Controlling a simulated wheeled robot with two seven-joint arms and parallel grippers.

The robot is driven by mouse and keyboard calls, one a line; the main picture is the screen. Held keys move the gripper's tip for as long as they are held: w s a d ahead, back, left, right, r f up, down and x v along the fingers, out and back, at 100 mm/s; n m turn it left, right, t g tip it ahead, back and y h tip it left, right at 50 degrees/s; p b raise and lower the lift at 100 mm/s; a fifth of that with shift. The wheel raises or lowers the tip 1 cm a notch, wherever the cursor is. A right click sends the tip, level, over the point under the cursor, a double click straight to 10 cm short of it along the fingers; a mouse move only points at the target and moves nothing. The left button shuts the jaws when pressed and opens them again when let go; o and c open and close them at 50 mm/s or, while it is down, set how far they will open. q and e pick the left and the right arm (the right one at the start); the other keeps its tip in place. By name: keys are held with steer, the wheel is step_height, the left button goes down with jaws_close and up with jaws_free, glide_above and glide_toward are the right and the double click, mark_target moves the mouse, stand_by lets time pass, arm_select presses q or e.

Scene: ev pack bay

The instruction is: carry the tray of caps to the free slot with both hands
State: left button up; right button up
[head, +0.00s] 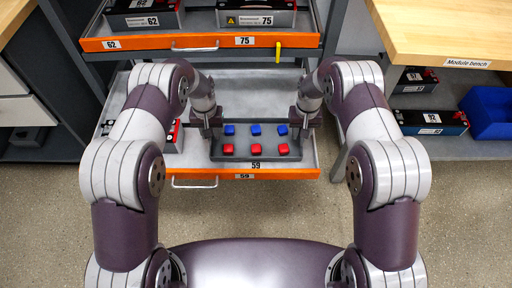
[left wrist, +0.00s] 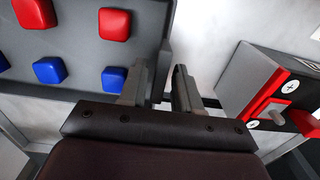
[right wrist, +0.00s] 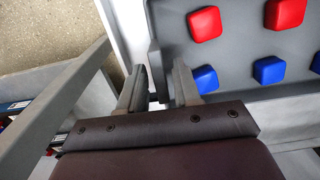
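The grey tray of caps (head: 218,154) lies in the lower pulled-out drawer, with a row of blue caps (head: 255,129) behind a row of red caps (head: 255,149). My left gripper (head: 207,130) is at the tray's left end; in the left wrist view its fingers (left wrist: 165,88) stand apart around the tray's end edge, with a gap showing. My right gripper (head: 304,128) is at the right end; its fingers (right wrist: 158,90) also stand apart around the end edge. The tray seems to rest on the drawer floor. I cannot tell which place is the free slot.
The lower drawer (head: 300,172) has an orange front marked 59. A battery module (head: 172,138) stands left of the tray. Above is another open drawer (head: 200,43) with modules. The module bench (head: 440,30) is at right, with a blue bin (head: 488,112) below.

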arm_select(q)
steer(key=shift+o, duration=0.2)
steer(key=shift+r, duration=0.2)
arm_select(e)
steer(key=shift+o, duration=0.2)
steer(key=shift+r, duration=0.2)
arm_select(q)
step_height(320, 180, up, 12)
arm_select(e)
step_height(320, 180, up, 12)
